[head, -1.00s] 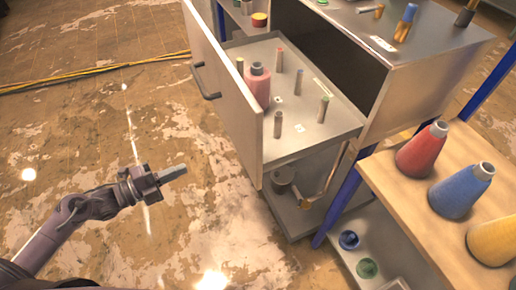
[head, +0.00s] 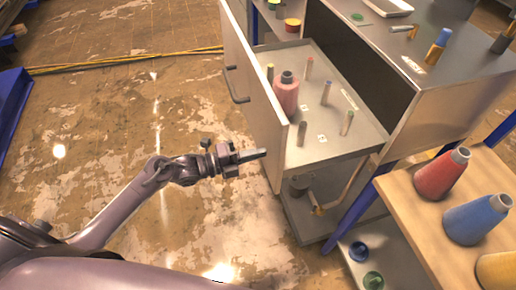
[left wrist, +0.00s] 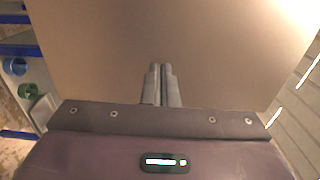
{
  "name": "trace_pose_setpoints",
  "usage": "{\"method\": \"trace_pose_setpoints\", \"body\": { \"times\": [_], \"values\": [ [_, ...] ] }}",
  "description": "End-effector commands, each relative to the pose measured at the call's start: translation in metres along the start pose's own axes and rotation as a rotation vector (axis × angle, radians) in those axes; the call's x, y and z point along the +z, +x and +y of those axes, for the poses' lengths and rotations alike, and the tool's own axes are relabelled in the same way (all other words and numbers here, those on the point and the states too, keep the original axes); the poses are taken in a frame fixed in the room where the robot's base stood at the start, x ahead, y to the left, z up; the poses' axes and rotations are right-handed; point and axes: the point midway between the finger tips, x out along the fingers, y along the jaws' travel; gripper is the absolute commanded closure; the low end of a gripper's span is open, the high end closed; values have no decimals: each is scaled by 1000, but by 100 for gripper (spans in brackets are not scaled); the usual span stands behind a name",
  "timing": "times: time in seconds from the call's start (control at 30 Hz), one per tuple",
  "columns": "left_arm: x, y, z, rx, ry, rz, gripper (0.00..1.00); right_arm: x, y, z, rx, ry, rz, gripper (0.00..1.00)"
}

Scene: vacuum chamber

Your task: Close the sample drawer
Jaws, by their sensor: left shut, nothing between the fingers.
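The sample drawer (head: 345,143) stands pulled out of a metal cabinet (head: 435,115). Its pale front panel (head: 252,85) faces left and carries a dark handle (head: 236,86). Inside the drawer are a pink bottle (head: 285,95) and several small vials. My left gripper (head: 262,154) is shut and empty, its tips close to the lower near part of the front panel. In the left wrist view the shut fingers (left wrist: 161,85) point at the broad panel (left wrist: 95,45); I cannot tell whether they touch it. My right gripper is not in view.
A wooden-topped stand (head: 415,215) with red, blue and yellow cones is at the right. A lower shelf (head: 310,210) lies under the drawer. A yellow cable (head: 125,62) crosses the floor. The floor left of the drawer is clear.

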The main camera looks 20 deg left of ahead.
Motion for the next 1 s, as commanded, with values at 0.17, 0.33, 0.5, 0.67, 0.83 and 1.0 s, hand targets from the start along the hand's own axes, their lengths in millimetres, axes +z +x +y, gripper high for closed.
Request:
{"method": "trace_pose_setpoints", "body": {
  "times": [0.17, 0.33, 0.5, 0.67, 0.83, 1.0],
  "values": [
    [0, 7, 0, 1, 1, 0, 100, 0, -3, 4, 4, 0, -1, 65],
    [0, 6, 1, 1, 1, 0, 100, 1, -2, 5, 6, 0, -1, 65],
    [0, 7, 1, 1, 1, 0, 100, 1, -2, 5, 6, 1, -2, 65],
    [0, 17, 3, -1, 0, 2, 100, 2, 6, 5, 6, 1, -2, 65],
    [-1, 42, 5, -4, 2, 3, 100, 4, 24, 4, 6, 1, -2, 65],
    [0, 78, 6, -6, 4, 3, 100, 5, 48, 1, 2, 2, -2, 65]
  ]
}}
